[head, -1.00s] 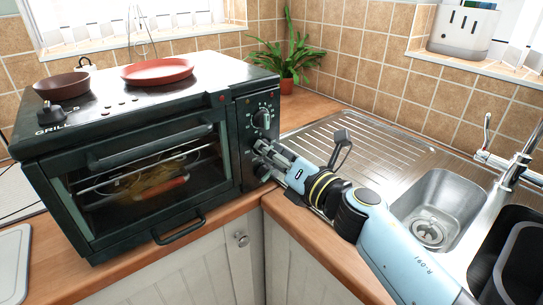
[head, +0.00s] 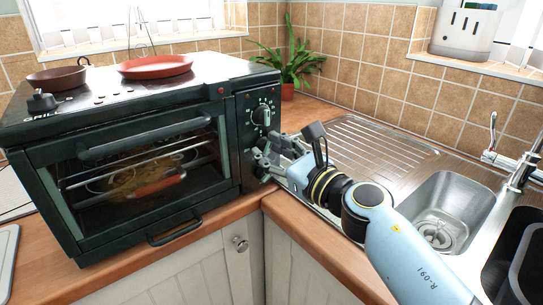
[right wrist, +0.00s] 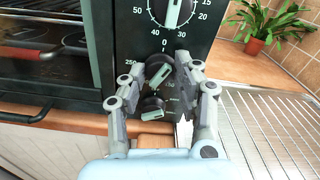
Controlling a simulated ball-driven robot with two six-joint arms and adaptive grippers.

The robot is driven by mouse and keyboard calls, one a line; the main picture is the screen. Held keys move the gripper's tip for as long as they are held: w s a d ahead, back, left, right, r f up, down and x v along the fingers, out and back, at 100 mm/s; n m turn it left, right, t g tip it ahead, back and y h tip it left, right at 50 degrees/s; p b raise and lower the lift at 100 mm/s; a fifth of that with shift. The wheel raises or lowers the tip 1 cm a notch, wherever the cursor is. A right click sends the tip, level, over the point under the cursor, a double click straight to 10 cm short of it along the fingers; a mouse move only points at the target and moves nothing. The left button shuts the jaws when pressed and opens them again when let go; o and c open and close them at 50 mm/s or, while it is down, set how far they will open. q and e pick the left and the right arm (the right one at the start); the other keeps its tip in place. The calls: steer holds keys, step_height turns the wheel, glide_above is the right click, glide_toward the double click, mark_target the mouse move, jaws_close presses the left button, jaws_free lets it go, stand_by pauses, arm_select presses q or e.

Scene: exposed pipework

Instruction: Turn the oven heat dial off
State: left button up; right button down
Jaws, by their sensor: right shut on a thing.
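The dark oven (head: 232,140) stands on the wooden counter at the left in the head view, with its dials on the panel at its right side. In the right wrist view, the heat dial (right wrist: 154,71) is the middle one, with a 250 mark at its left. My right gripper (right wrist: 168,66) has its two fingers closed around this dial, one on each side. In the head view the right gripper (head: 264,158) reaches the panel and hides the middle dial. The heat dial's pointer is tilted in the wrist view. My left gripper is not in view.
An upper timer dial (head: 262,115) sits above the gripper, and a lower dial (right wrist: 152,108) sits just below it. A red plate (head: 155,66) and a brown pan (head: 57,77) lie on the oven top. The metal drainer (head: 375,150) is clear.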

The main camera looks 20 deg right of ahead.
steer(key=n+b, duration=0.2)
steer(key=n, duration=0.3)
steer(key=shift+f, duration=0.15)
steer(key=shift+n, duration=0.4)
steer(key=c, duration=1)
jaws_free()
steer(key=shift+o, duration=0.2)
steer(key=shift+s, duration=0.1)
steer(key=v, duration=1.2)
